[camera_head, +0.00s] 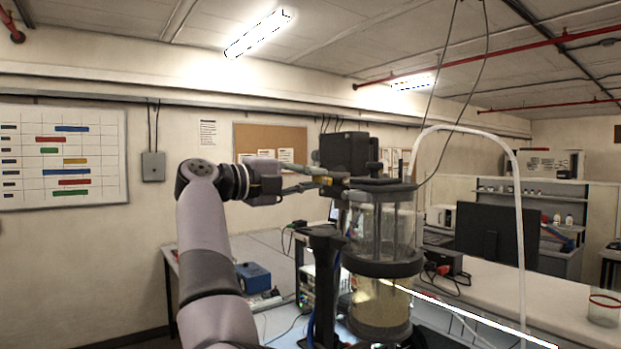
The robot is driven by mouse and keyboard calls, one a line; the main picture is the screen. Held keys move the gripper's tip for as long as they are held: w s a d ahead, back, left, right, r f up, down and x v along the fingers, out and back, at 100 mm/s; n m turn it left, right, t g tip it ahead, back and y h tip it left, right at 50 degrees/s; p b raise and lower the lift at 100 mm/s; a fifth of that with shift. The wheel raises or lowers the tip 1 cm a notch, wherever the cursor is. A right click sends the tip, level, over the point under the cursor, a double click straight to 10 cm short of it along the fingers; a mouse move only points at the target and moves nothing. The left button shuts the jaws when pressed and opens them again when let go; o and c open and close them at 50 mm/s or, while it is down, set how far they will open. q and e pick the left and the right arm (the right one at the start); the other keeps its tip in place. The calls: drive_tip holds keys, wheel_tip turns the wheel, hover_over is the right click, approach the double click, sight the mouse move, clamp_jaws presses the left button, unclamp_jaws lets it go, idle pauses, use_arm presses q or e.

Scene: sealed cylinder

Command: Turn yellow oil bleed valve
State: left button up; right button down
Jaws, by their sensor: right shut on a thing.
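The sealed cylinder (382,228) stands upright right of centre. It has clear walls, dark flanges and amber liquid in its lower part. A black box (344,150) sits near its top. My right arm rises from the bottom of the view, and its right gripper (312,187) reaches rightward to the cylinder's top left side. The gripper is shut on the small yellow oil bleed valve (325,181). The fingers hide much of the valve, so its turn angle cannot be read. My left gripper is not in view.
A blue box (253,277) lies on the bench to the left. A white hose (519,220) arches over the cylinder's right side. A dark monitor (497,233) stands behind, and a glass beaker (604,308) is on the bench at far right.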

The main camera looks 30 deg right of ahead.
idle(0.3)
drive_tip(key=c, duration=1.6)
unclamp_jaws()
drive_tip(key=shift+w+a, duration=0.1)
drive_tip(key=a, duration=0.7)
drive_tip(key=shift+s+a, duration=0.25)
drive_tip(key=shift+s, duration=0.1)
drive_tip(key=shift+d+f, duration=0.1)
